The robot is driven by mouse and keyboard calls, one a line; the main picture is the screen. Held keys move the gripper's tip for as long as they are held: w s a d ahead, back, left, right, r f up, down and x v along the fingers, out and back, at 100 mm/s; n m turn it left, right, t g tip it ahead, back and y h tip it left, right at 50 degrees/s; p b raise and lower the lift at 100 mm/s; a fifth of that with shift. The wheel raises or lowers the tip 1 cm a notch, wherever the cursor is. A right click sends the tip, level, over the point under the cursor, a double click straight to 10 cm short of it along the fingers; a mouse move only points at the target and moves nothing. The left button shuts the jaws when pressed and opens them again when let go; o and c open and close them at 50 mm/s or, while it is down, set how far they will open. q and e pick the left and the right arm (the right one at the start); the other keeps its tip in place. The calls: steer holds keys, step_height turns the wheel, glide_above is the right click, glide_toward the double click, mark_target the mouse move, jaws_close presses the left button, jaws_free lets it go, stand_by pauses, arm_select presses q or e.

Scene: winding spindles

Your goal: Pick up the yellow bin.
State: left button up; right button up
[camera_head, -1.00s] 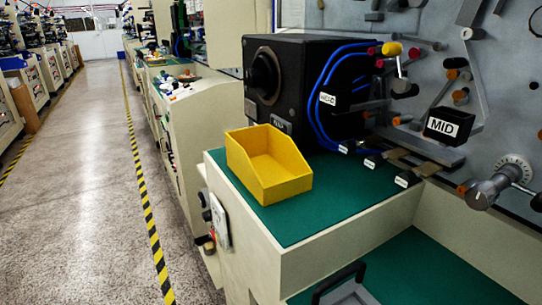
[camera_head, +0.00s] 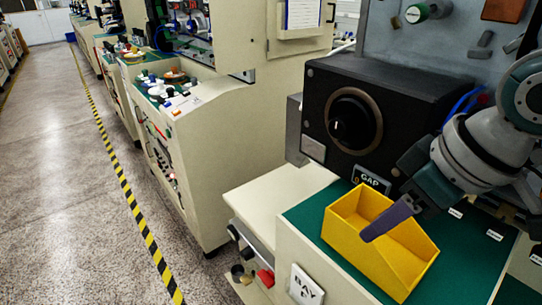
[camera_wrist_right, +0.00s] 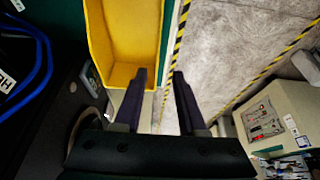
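The yellow bin (camera_head: 400,268) stands upright on the green top (camera_head: 308,214) of the near cream machine, below the black box with the round knob. It looks empty. In the right wrist view the bin (camera_wrist_right: 125,35) fills the upper left. My right gripper (camera_head: 378,230) reaches in from the right, with a finger over the bin and hiding part of its inside and rim. In the wrist view its fingers (camera_wrist_right: 159,74) are apart, on either side of the line of the bin's right wall. I cannot tell whether they touch it. My left gripper is out of view.
The black box (camera_head: 330,85) with a GAP label (camera_head: 370,181) stands close behind the bin. Blue cables (camera_head: 462,103) run beside my right arm. The aisle floor (camera_head: 70,190) at left is clear.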

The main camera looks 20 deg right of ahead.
mark_target(340, 251)
steer(key=x, duration=0.4)
steer(key=shift+s+d+f, duration=0.1)
steer(key=shift+d+f, duration=0.05)
steer(key=shift+d, duration=0.05)
steer(key=shift+w+b+x, duration=0.2)
steer(key=shift+b+x, duration=0.15)
steer(key=shift+x, duration=2.35)
jaws_close()
